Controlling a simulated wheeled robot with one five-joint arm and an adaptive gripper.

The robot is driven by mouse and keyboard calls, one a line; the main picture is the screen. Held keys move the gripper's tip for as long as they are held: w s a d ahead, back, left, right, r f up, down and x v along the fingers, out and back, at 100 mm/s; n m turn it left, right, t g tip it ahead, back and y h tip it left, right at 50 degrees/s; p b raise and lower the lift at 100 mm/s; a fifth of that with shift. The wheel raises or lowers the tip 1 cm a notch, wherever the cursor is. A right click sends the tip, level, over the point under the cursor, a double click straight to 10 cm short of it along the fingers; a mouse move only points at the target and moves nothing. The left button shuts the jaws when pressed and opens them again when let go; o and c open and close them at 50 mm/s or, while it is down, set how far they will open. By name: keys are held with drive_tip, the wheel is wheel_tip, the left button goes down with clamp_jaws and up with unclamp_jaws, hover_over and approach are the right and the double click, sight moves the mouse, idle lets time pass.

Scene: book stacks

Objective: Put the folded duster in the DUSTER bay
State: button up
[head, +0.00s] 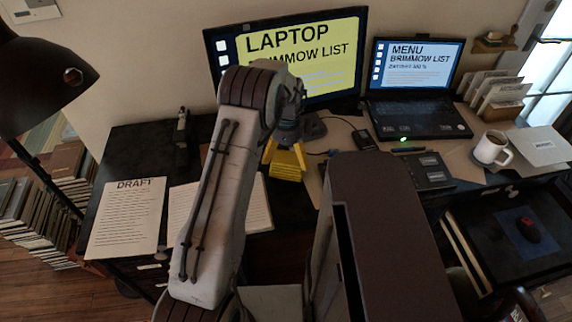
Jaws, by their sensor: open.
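My gripper (285,151) hangs from the end of my arm over the middle of the desk, in front of the large monitor. It is open. A yellow, layered thing (287,169), which looks like the folded duster, shows directly below it. Yellow strips slant down on both sides there; I cannot tell whether they are my fingertips or part of the cloth, nor whether they touch. No bay labelled DUSTER can be made out in the head view.
Behind stand the monitor (335,60) and a laptop (418,115). A DRAFT sheet (125,215) and an open notebook (255,205) lie left. A mug (490,150), envelopes (503,97) and an open drawer with a mouse (530,230) are right. A lamp (40,80) looms at upper left.

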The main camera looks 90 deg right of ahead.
sight(288, 160)
drive_tip(key=shift+d+f+p, duration=0.1)
drive_tip(key=shift+f+p, duration=0.25)
drive_tip(key=shift+f, duration=1.55)
drive_tip(key=shift+c, duration=0.2)
drive_tip(key=c, duration=1.1)
drive_tip(key=shift+o, duration=0.2)
drive_tip(key=shift+r, duration=0.15)
drive_tip(key=shift+r, duration=0.5)
drive_tip(key=r, duration=0.2)
drive_tip(key=r+b, duration=0.1)
drive_tip(key=shift+s+a, duration=0.2)
drive_tip(key=shift+s, duration=0.05)
drive_tip(key=s+a+r+b, duration=0.2)
drive_tip(key=s+a+r, duration=0.4)
drive_tip(key=s+a, duration=0.1)
drive_tip(key=shift+s+a+r, duration=0.3)
drive_tip(key=shift+a+r, duration=0.05)
drive_tip(key=shift+a, duration=0.1)
